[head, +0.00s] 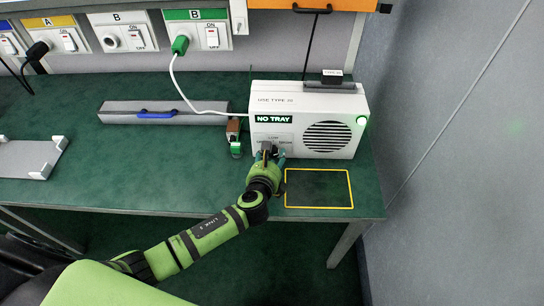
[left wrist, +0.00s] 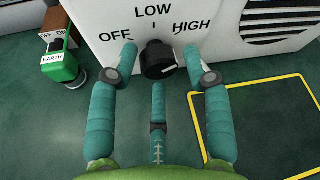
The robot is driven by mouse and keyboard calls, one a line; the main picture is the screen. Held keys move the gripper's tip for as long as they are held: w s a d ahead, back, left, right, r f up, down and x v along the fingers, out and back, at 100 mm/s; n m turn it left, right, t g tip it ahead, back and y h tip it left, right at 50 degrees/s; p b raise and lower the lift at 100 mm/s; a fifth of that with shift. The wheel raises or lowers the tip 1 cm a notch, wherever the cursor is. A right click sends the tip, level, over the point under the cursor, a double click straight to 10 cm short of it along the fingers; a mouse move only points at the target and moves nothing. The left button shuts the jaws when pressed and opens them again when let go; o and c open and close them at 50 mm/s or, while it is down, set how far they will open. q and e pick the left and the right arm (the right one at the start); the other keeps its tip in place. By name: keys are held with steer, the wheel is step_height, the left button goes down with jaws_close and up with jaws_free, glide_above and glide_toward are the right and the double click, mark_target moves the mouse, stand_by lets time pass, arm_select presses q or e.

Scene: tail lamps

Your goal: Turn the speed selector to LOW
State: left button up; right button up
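The speed selector is a black round knob (left wrist: 158,58) on the white front of a machine (head: 342,103), with OFF at its left, LOW above and HIGH at its right. A small white mark shows low on the knob; I cannot tell surely which label it is set to. My left gripper (left wrist: 160,50) has its teal fingers spread, one on each side of the knob and a third below, with gaps visible between them and the knob. In the head view my left gripper (head: 271,150) hides most of the knob. My right gripper is not in view.
The machine shows a lit NO TRAY sign (head: 273,119) and a green lamp (head: 361,120). A green EARTH clip (left wrist: 62,64) sits left of the fingers. A yellow-outlined area (head: 318,188) is empty. A grey case (head: 180,108) and a pale tray (head: 31,158) lie left.

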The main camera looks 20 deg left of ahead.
arm_select(q)
steer(key=c, duration=0.5)
steer(key=shift+s+f, duration=0.1)
steer(key=shift+f+n+b, duration=0.15)
steer(key=shift+n+b, duration=0.15)
steer(key=shift+b, duration=0.15)
steer(key=shift+s+f+n+t+h+b, duration=0.1)
steer(key=shift+f+n+t+h+b, duration=0.15)
steer(key=shift+n+h+b, duration=0.6)
steer(key=n+t+b, duration=0.1)
steer(key=n+b, duration=0.1)
steer(key=b, duration=0.2)
steer(key=n+t+h+b, duration=0.1)
steer(key=n+b, duration=0.2)
steer(key=b, duration=0.1)
steer(key=shift+f+h, duration=0.1)
steer(key=shift+h, duration=0.15)
steer(key=shift+c, duration=0.2)
steer(key=shift+n+t+b, duration=0.45)
steer(key=shift+n+b, duration=0.3)
steer(key=shift+b, duration=0.2)
steer(key=shift+r, duration=0.25)
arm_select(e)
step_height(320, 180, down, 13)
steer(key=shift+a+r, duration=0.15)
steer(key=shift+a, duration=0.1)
arm_select(q)
steer(key=shift+r, duration=0.1)
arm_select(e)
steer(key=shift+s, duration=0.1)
